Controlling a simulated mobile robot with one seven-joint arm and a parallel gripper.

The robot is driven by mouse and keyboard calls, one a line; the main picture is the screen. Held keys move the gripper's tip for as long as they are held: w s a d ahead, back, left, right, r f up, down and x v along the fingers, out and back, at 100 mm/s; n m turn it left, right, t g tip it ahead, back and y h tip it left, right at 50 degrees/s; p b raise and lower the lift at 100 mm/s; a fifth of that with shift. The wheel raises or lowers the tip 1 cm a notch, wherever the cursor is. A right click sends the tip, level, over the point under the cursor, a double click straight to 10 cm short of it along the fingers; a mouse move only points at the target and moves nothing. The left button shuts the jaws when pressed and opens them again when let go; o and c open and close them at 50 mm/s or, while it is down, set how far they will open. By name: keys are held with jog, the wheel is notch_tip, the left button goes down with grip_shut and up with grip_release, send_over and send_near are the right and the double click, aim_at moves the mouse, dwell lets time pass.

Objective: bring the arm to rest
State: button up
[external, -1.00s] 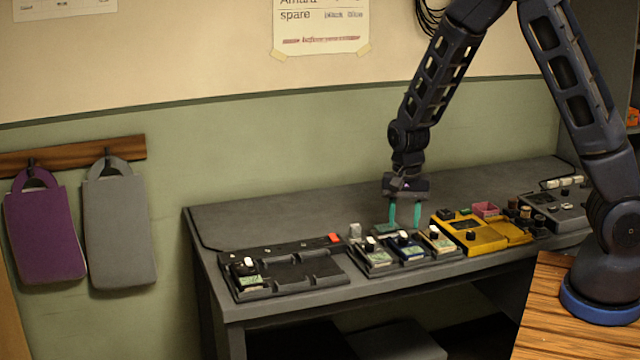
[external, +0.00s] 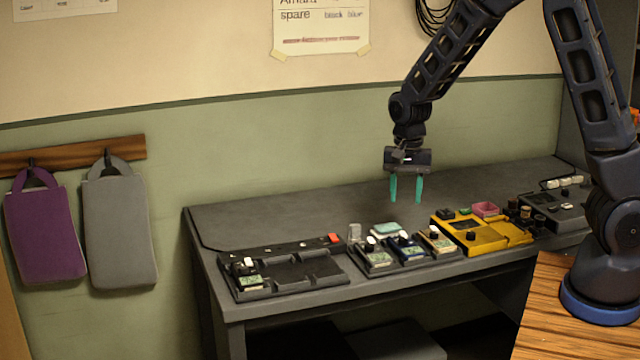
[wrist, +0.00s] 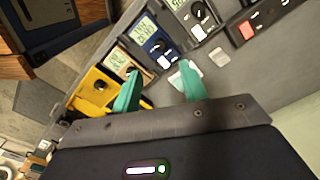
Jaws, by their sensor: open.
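My gripper (external: 406,190) hangs above the dark desk (external: 300,205), its two teal fingers apart with nothing between them. In the wrist view my gripper (wrist: 158,92) also shows open, with a gap between the fingers. My arm reaches down to it from the upper right in the external view. Below the fingers, a small pale blue-green thing on a white base (external: 388,230) lies on the desk behind a row of small devices. The fingers are apart from it.
A dark tray (external: 300,290) with one device at its left stands at the desk's left. A rack of several devices (external: 408,250), a yellow unit (external: 485,237), a pink box (external: 485,209) and a grey unit (external: 550,212) stand to the right. The desk's back is clear.

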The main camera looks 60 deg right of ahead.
jog(key=s+a+r+n+t, duration=0.1)
jog(key=s+a+r+n, duration=0.2)
jog(key=s+r+n, duration=0.2)
jog(key=s+a+r+n+t, duration=0.2)
jog(key=s+a+r+n, duration=0.2)
jog(key=s+r, duration=0.7)
jog(key=s+a+r+n+t, duration=0.1)
jog(key=s+a+r+n, duration=0.2)
jog(key=s+r+n, duration=0.3)
jog(key=s+r, duration=0.2)
jog(key=s, duration=0.3)
jog(key=shift+a+r+t, duration=0.2)
jog(key=shift+r+t, duration=0.1)
